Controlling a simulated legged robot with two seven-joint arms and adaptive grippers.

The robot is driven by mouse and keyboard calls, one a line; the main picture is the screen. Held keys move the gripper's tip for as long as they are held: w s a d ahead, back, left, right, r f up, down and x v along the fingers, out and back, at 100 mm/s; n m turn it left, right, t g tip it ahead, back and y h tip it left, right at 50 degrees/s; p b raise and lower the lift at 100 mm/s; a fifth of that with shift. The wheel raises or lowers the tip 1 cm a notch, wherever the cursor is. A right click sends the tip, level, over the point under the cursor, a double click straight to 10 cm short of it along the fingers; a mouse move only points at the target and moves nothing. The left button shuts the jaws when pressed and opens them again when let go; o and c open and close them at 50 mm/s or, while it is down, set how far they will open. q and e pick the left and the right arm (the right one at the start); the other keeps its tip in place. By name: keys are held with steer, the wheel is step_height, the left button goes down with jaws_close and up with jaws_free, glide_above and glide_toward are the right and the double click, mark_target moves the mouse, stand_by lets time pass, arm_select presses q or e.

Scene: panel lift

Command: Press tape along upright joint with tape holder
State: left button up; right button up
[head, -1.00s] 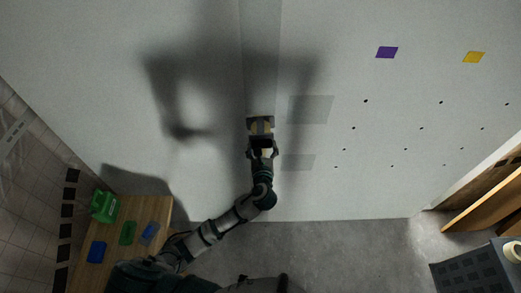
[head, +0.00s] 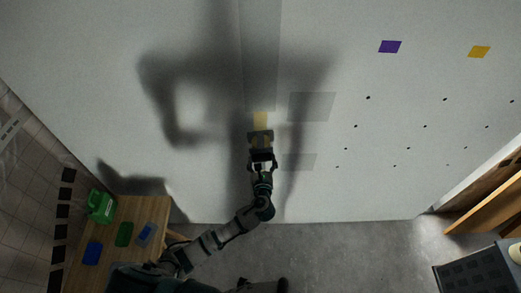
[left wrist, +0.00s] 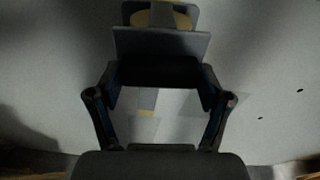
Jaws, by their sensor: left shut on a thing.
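The upright joint (head: 260,60) shows as a pale grey vertical band on the white wall panel. My left gripper (head: 262,153) is shut on the tape holder (head: 260,137), which sits at the lower end of the yellow strip. In the left wrist view, the tape holder (left wrist: 160,43) has a grey plate with a yellow roll (left wrist: 146,19) behind it. Whether it touches the wall I cannot tell. My right gripper is not in view.
A wooden table (head: 150,212) at lower left bears a green container (head: 101,206) and several blue and green pieces. A purple square (head: 390,46) and a yellow square (head: 479,51) are on the wall. At lower right are wooden boards (head: 485,205) and a dark crate (head: 468,278).

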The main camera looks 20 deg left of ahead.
arm_select(q)
step_height(320, 180, down, 26)
steer(key=b, duration=1.4)
steer(key=shift+f+b, duration=0.15)
steer(key=shift+b, duration=0.2)
steer(key=f+p+v, duration=0.1)
steer(key=p+v, duration=0.1)
steer(key=v, duration=0.5)
steer(key=shift+p, duration=0.4)
steer(key=shift+r, duration=0.1)
